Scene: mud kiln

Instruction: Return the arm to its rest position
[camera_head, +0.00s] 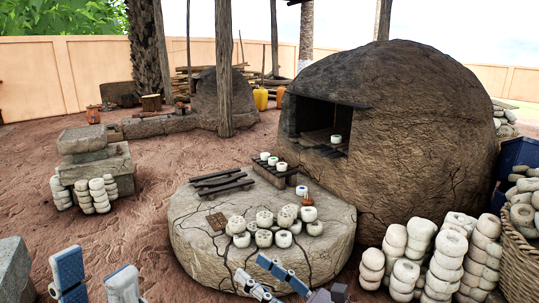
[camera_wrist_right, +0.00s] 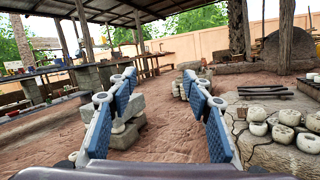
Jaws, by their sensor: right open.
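My right gripper (camera_head: 262,272) is at the bottom middle of the head view, by the near edge of the round stone slab (camera_head: 195,237). In the right wrist view its blue-padded fingers (camera_wrist_right: 160,85) are spread wide with nothing between them. My left gripper (camera_head: 95,278) is at the bottom left of the head view, over the dirt ground. Its two fingers stand apart and no object shows between them. The rest of both arms is mostly out of the frame.
Several pale pots (camera_head: 264,237) stand on the slab near dark slats (camera_head: 222,185). A domed mud kiln (camera_head: 420,130) with one pot in its opening stands behind. Stacked pots (camera_head: 445,265) and a basket (camera_head: 520,255) crowd the right. Open dirt (camera_head: 110,225) lies left.

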